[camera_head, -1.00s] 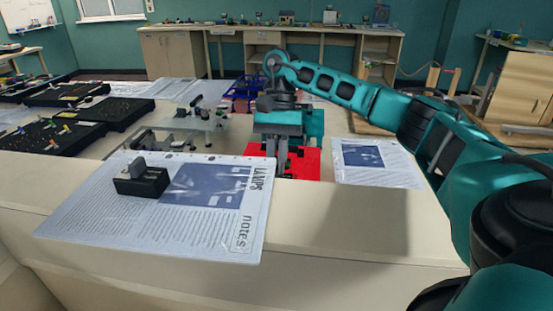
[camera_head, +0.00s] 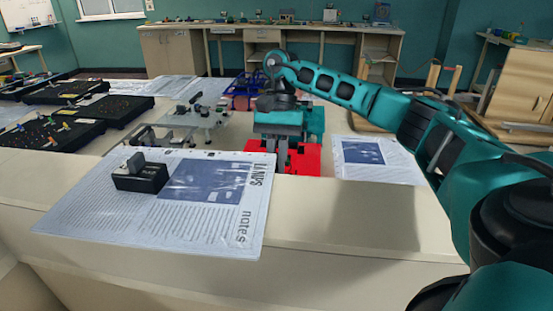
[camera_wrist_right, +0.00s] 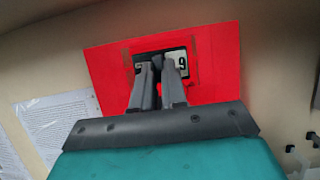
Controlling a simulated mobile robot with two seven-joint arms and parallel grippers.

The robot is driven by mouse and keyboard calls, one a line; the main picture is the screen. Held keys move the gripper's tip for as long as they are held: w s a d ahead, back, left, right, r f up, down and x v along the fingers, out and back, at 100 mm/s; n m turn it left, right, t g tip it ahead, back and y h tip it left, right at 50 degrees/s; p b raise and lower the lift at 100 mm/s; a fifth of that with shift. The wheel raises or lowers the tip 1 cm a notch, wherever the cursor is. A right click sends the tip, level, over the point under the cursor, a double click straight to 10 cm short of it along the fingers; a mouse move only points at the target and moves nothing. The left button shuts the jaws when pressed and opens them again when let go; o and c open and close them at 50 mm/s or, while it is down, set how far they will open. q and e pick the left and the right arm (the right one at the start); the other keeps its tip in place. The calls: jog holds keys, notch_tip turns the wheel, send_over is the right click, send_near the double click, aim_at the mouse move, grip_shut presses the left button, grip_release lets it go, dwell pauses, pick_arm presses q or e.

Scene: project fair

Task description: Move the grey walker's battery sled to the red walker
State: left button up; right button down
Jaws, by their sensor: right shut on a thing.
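A bright red flat-topped piece (camera_head: 306,161), seemingly the red walker, lies on the table under my right gripper (camera_head: 283,170). In the right wrist view its red top (camera_wrist_right: 216,62) has an outlined square around a dark slot. A dark block with a white number label (camera_wrist_right: 181,60), likely the battery sled, sits at that slot between my fingertips (camera_wrist_right: 163,66). My right gripper is shut on it, pointing down; the fingers hide much of it. I cannot tell how deep it sits. A grey legged frame (camera_head: 196,117), likely the grey walker, stands left of the gripper. My left gripper is out of view.
A black box with a grey tab (camera_head: 140,178) rests on a printed poster (camera_head: 212,225) on the near ledge. A blue frame (camera_head: 243,92) stands behind the grey one. Black trays of small parts (camera_head: 50,132) fill the left. Another printed sheet (camera_head: 378,160) lies right of the red piece.

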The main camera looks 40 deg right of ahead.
jog(key=shift+f, duration=0.15)
dwell(0.5)
jog(key=c, duration=1.1)
grip_release()
jog(key=shift+r+p, duration=0.4)
jog(key=shift+r, duration=0.2)
jog(key=shift+r+p, duration=1.2)
jog(key=shift+r, duration=0.5)
jog(key=shift+r+p, duration=0.95)
jog(key=shift+r, duration=0.55)
